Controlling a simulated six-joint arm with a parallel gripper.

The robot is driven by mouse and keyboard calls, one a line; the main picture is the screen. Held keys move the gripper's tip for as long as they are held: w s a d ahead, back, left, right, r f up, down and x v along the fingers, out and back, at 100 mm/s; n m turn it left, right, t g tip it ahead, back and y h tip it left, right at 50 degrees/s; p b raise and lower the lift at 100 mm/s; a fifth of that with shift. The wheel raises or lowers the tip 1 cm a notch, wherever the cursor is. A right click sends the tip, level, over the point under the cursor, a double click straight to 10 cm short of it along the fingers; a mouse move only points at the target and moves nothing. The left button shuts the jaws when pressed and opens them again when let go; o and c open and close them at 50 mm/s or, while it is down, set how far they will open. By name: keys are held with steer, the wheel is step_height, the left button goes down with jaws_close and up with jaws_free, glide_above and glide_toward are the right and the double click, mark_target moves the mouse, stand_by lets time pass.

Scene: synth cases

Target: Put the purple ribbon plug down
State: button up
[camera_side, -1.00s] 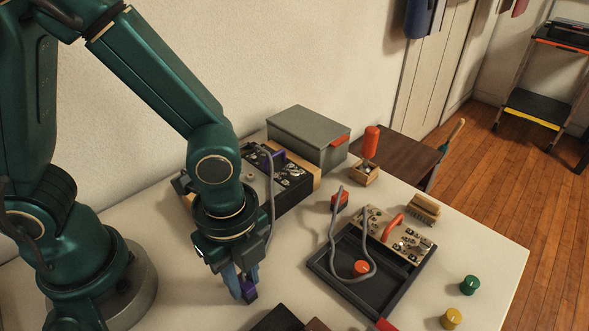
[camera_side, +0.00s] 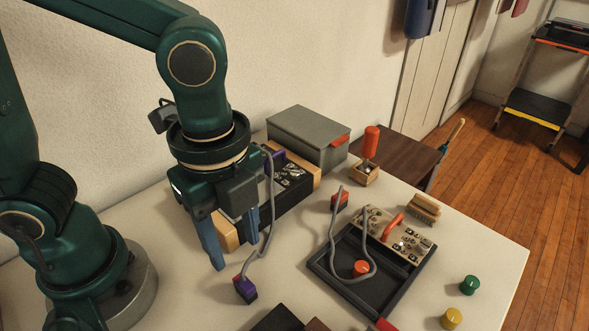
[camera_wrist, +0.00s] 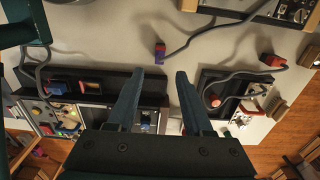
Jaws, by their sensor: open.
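The purple ribbon plug (camera_side: 246,291) rests on the pale table, with a red part at one end. A grey cable runs from it up to the black synth case (camera_side: 296,200), where another purple plug (camera_side: 278,159) sits. My gripper (camera_side: 236,254) is open and empty above and behind the plug, fingers pointing down, apart from it. In the wrist view the plug (camera_wrist: 160,50) shows just beyond the gap between my open fingertips (camera_wrist: 161,72). Nothing is between the fingers.
A dark tray (camera_side: 318,265) with a beige panel, an orange knob and a looped grey cable lies right. A red plug (camera_side: 340,202) stands behind it. A grey box (camera_side: 300,135) is at the back. Green (camera_side: 469,285) and yellow (camera_side: 452,318) knobs stand right. Dark cases lie at the front.

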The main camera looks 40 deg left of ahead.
steer(key=a+r+n+t, duration=0.5)
steer(key=a+n, duration=0.5)
steer(key=n, duration=0.8)
steer(key=shift+w+a+t, duration=0.15)
steer(key=shift+a+t, duration=0.05)
steer(key=shift+t, duration=0.1)
